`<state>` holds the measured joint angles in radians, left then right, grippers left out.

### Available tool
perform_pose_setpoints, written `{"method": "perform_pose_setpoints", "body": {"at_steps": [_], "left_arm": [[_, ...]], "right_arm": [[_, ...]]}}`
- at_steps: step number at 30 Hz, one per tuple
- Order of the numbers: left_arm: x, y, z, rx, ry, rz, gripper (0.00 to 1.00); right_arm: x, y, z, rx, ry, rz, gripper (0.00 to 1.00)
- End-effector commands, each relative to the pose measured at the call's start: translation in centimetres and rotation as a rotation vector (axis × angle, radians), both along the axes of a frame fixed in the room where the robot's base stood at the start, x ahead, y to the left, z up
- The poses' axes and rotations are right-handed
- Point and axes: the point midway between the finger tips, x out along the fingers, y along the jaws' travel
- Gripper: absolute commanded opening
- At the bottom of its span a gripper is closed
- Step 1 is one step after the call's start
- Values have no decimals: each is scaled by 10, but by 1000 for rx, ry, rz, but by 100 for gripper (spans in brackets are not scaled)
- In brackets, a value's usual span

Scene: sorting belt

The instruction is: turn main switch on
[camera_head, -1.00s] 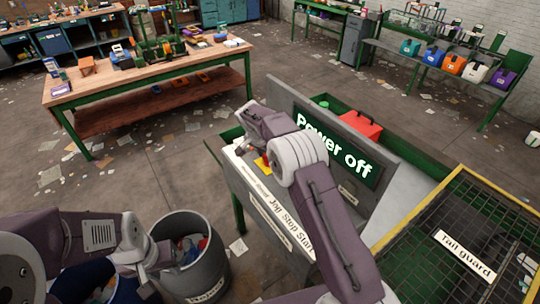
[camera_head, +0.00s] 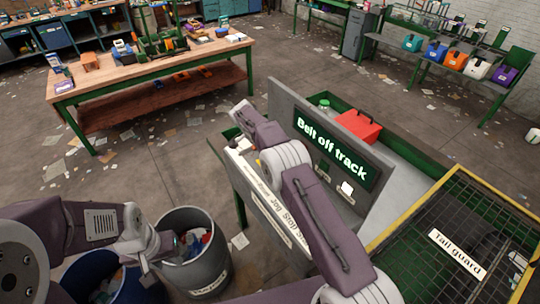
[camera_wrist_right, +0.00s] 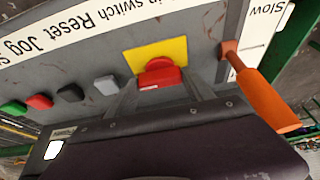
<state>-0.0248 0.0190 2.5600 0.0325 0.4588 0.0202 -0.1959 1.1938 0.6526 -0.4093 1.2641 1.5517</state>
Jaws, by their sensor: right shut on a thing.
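The main switch (camera_wrist_right: 160,74) is a red knob on a yellow plate (camera_wrist_right: 150,52), seen close in the right wrist view. Its label shows only in part, upside down, as "in switch". My right gripper (camera_wrist_right: 161,88) has its fingers on either side of the red knob and is shut on it. In the head view my right arm hides most of the switch. The display (camera_head: 335,153) on the panel reads "Belt off track" and a white light shows below it. My left gripper (camera_head: 145,268) hangs near the bins at lower left; its fingers are too unclear to judge.
Beside the switch are an orange lever (camera_wrist_right: 262,90) near a "Slow" label, and grey (camera_wrist_right: 106,84), black (camera_wrist_right: 70,92), red (camera_wrist_right: 39,102) and green (camera_wrist_right: 14,107) buttons. A grey bin (camera_head: 215,262) stands left of the panel. The tail guard (camera_head: 455,250) is at right.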

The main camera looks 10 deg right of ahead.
Motion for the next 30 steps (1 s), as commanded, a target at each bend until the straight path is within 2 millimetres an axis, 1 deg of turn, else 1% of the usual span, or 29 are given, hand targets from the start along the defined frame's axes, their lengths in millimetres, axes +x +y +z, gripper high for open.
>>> {"method": "perform_pose_setpoints", "body": {"at_steps": [6, 7, 8, 9, 17, 20, 23, 24, 26, 27, 30], "left_arm": [[0, 0, 0, 0, 0, 0, 36], [0, 0, 0, 0, 0, 0, 36], [0, 0, 0, 0, 0, 0, 36], [0, 0, 0, 0, 0, 0, 36], [0, 0, 0, 0, 0, 0, 36], [0, 0, -3, 0, 0, 0, 36], [0, 0, -11, 0, 0, 0, 36], [0, 0, -12, 0, 0, 0, 36], [0, 0, -13, 0, 0, 0, 36], [0, 0, -10, 0, 0, 0, 36], [0, 0, -5, 0, 0, 0, 36]], "right_arm": [[0, -1, 1, 0, -3, -3, 20], [0, -1, 1, 0, -3, -3, 63], [0, -1, 1, 0, -3, -3, 71], [0, -1, 0, 0, -2, -2, 82], [0, 0, 0, 0, -1, -2, 82], [0, 2, 4, 1, -3, -1, 82], [-1, 8, 19, 2, -7, 0, 82], [-2, 12, 29, 2, -7, 0, 82], [-5, 17, 42, 2, -7, 0, 82], [-6, 20, 52, 2, -5, 0, 82], [-8, 26, 71, 3, -4, -1, 82]]}}
